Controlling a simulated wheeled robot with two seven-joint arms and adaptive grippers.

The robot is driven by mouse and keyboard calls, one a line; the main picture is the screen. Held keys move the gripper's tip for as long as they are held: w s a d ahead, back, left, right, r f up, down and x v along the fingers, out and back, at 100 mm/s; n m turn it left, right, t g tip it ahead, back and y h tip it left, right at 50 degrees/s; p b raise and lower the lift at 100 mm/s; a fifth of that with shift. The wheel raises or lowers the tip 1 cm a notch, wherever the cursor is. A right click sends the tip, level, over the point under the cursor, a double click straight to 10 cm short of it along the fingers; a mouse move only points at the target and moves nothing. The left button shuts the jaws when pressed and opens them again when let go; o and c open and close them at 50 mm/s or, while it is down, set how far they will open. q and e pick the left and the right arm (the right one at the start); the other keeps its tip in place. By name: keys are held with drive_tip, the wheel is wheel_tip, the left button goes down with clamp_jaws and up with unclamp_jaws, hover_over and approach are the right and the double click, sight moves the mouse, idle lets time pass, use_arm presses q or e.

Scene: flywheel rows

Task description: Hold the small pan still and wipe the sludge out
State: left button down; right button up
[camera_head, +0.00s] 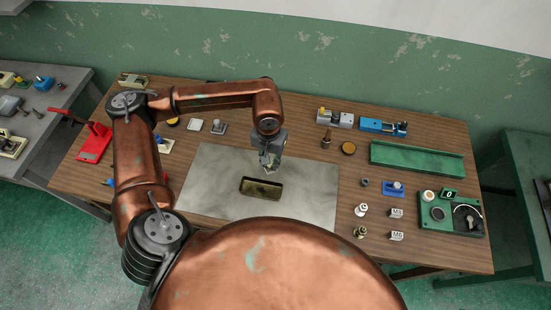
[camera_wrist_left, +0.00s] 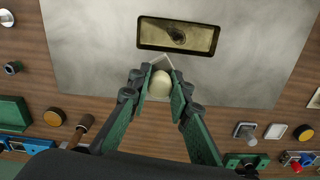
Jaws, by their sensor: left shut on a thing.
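The small pan (camera_head: 246,192) is a dark rectangular tray with a brass-coloured inside, lying on the grey metal sheet (camera_head: 212,165). In the left wrist view the pan (camera_wrist_left: 205,40) shows a dark blob of sludge (camera_wrist_left: 177,34) near its middle. My left gripper (camera_head: 269,167) is just behind the pan in the head view. In the wrist view its fingers (camera_wrist_left: 161,78) are shut on a cream, rounded knob (camera_wrist_left: 160,84) with a pale flat part at its tip. This tip is beside the pan's long edge; its height cannot be told. My right gripper is not in view.
A long green tray (camera_head: 418,158), a green fixture (camera_head: 450,212) and several small parts stand on the right. A red lever tool (camera_head: 95,142) stands at the left. The metal sheet around the pan is clear.

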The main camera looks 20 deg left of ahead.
use_arm(q)
drive_tip(key=s+n+p, duration=0.1)
drive_tip(key=p, duration=0.2)
drive_tip(key=r+n+p, duration=0.1)
drive_tip(key=p, duration=0.2)
drive_tip(key=shift+s+a+r+n+p, duration=0.1)
drive_tip(key=shift+s+r+n+p, duration=0.05)
drive_tip(key=shift+s+n+p, duration=0.2)
wheel_tip(320, 180, down, 6)
drive_tip(key=s+a+n+p, duration=0.2)
drive_tip(key=n+p, duration=0.1)
drive_tip(key=p, duration=0.1)
drive_tip(key=shift+r, duration=0.25)
drive_tip(key=shift+a+n, duration=0.1)
drive_tip(key=shift+n, duration=0.15)
